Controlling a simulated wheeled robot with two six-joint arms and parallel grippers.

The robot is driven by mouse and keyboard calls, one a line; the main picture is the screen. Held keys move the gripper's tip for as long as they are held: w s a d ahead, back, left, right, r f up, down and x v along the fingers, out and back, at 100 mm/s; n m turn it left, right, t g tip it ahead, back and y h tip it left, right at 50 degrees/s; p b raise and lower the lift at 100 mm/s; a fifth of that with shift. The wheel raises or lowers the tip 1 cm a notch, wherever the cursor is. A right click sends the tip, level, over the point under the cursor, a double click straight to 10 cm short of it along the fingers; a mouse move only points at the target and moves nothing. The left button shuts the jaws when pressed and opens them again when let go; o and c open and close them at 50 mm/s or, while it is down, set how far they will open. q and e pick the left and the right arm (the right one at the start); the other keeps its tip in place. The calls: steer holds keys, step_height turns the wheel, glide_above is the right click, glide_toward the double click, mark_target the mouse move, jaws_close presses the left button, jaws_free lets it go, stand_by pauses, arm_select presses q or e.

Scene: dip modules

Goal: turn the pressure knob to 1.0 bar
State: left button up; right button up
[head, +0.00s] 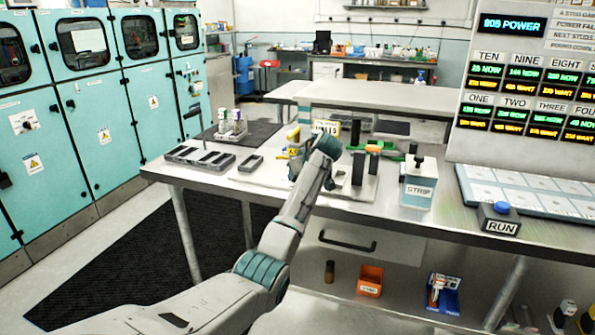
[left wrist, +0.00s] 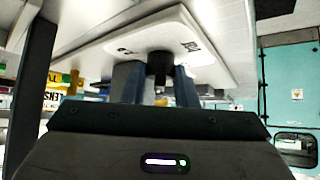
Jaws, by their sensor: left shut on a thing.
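In the left wrist view a dark round knob (left wrist: 160,62) stands out from a white plate (left wrist: 208,58) with small dark markings beside it; I cannot read them. My left gripper (left wrist: 158,84) is shut on the knob, one blue-grey finger on each side. In the head view my left arm reaches over the bench, and its wrist hides the knob and most of the gripper (head: 297,166). I cannot tell the pressure value. My right gripper is in neither view.
On the bench (head: 445,225) are dark slotted trays (head: 200,158), a rack of vials (head: 231,127), a dark upright post (head: 357,170), a STRIP container (head: 418,190) and a RUN button box (head: 500,219). A display board (head: 525,90) stands at the right.

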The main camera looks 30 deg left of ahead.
arm_select(q)
steer(key=shift+n, duration=0.3)
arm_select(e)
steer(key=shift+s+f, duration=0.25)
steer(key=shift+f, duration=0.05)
arm_select(q)
steer(key=shift+g, duration=0.3)
steer(key=o, duration=0.8)
steer(key=shift+o, duration=1)
steer(key=shift+s+r, duration=0.15)
steer(key=shift+r, duration=0.05)
steer(key=shift+r, duration=0.1)
